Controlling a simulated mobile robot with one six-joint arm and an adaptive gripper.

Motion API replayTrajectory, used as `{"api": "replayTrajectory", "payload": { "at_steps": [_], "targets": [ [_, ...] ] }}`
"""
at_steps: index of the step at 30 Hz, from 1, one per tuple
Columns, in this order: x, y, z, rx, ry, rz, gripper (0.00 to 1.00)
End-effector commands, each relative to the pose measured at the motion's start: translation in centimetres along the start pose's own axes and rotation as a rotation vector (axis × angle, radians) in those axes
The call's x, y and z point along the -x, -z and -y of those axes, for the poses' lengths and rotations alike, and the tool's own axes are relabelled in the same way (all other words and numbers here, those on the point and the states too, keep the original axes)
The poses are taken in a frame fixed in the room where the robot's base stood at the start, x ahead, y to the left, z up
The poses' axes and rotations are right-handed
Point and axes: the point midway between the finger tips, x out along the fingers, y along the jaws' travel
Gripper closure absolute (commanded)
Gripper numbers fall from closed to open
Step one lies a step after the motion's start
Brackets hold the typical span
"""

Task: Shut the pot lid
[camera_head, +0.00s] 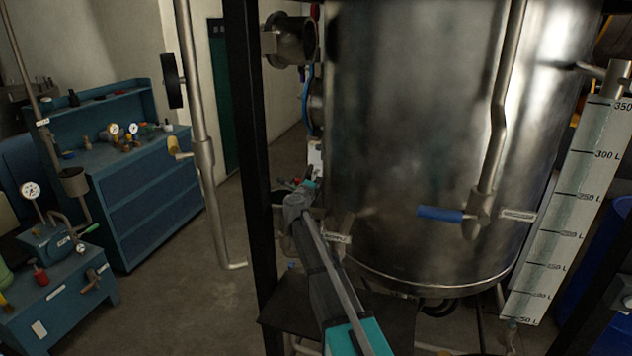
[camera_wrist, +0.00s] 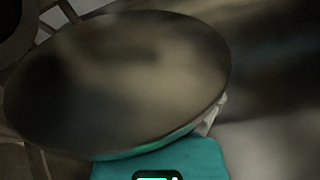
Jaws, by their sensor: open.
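A round, dull metal disc, seemingly the pot lid (camera_wrist: 120,80), fills the left and middle of the wrist view. It is tilted, close to the camera, and hides my fingertips there. I cannot tell whether it touches my gripper. My gripper (camera_head: 304,187) is small and partly blurred in the head view, beside the lower left of the big steel tank (camera_head: 410,130). It is open, with nothing clearly between its fingers. The pot's opening and the lid's hinge cannot be made out in either view.
A black frame post (camera_head: 255,150) stands just left of my arm. A blue-handled valve (camera_head: 440,214) and pipe stand in front of the tank. A level scale (camera_head: 570,215) is at right. Blue workbenches (camera_head: 145,205) stand at left, with open floor between.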

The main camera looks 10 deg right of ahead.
Motion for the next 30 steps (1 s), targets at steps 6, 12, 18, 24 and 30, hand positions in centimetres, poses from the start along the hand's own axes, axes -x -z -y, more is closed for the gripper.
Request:
{"api": "replayTrajectory", "payload": {
  "at_steps": [6,12,18,24,30],
  "targets": [
    [-0.01,0.06,0.02,0.000,0.000,-0.001,0.19],
    [-0.02,0.10,0.03,0.000,0.000,-0.001,0.54],
    [-0.05,0.13,0.03,0.000,0.000,-0.002,0.92],
    [-0.09,0.18,0.05,0.000,0.001,-0.002,1.00],
    [-0.65,0.93,0.42,0.022,0.004,-0.014,1.00]
  ]
}}
